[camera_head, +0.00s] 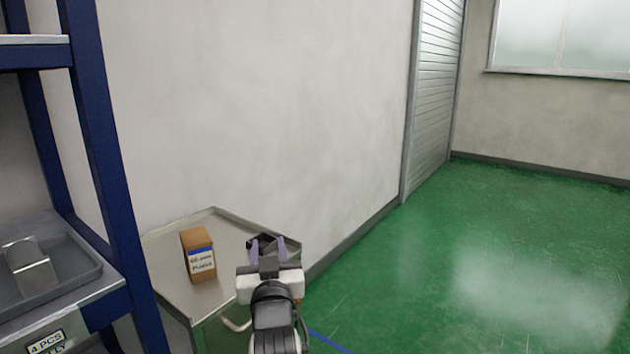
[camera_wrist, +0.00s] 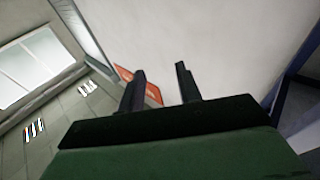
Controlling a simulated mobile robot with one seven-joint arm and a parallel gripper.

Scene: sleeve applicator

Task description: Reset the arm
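My gripper (camera_head: 267,243) is over the right part of the grey table top, to the right of the cardboard box. In the wrist view my gripper (camera_wrist: 161,70) has its two dark fingers apart with nothing between them, so it is open and empty. The wrist view looks toward a pale wall, a window and a shutter.
A brown box (camera_head: 198,255) with a blue and white label stands upright on the grey table (camera_head: 165,250). A blue shelf rack (camera_head: 105,140) with a grey tray (camera_head: 60,285) stands at the left. Green floor (camera_head: 500,240) is clear at the right.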

